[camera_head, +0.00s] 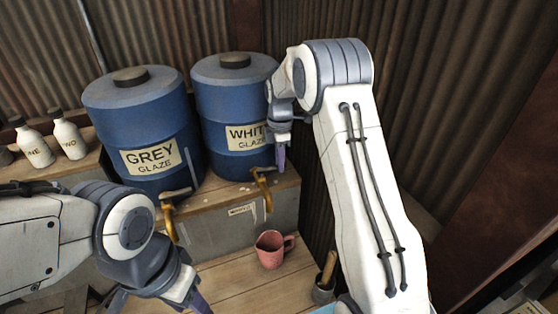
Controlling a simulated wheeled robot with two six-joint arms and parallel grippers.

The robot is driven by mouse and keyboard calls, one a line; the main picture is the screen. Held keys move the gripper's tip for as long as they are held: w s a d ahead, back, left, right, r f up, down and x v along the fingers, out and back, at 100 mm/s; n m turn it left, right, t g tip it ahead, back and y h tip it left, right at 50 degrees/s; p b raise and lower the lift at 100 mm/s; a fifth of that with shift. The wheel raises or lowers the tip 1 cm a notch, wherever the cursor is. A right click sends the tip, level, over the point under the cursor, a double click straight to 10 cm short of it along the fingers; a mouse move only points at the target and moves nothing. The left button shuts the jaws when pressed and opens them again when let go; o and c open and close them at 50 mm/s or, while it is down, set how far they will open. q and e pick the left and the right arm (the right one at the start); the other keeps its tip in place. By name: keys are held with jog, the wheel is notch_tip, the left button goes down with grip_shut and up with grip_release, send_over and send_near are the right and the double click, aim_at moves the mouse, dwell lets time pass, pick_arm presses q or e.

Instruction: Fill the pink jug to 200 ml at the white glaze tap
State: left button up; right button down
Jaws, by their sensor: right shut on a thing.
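The pink jug (268,252) stands upright on the lower wooden boards, below the white glaze tap (263,187), with its handle to the right. I cannot read its level, and no stream shows. The brass tap comes from the blue barrel marked WHITE GLAZE (222,105). My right gripper (281,157) points down just above this tap and is shut, apparently on its lever, which the fingers mostly hide. My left gripper (160,298) is low at the left, apart from the jug; its fingers are spread and look empty, partly cut by the frame's bottom edge.
The GREY GLAZE barrel (143,115) stands to the left, with its own brass tap (169,218) and grey lever. Two white bottles (68,134) stand at the far left. A dark pot (323,291) with a wooden-handled tool is right of the jug. Corrugated walls close the back.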

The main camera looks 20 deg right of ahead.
jog(key=shift+s+a+r+m, duration=0.1)
jog(key=shift+s+m, duration=0.45)
jog(key=shift+m, duration=0.55)
jog(key=c, duration=0.8)
grip_release()
jog(key=shift+o, duration=0.2)
notch_tip(320, 180, up, 10)
jog(key=b, duration=0.3)
jog(key=shift+r, duration=0.25)
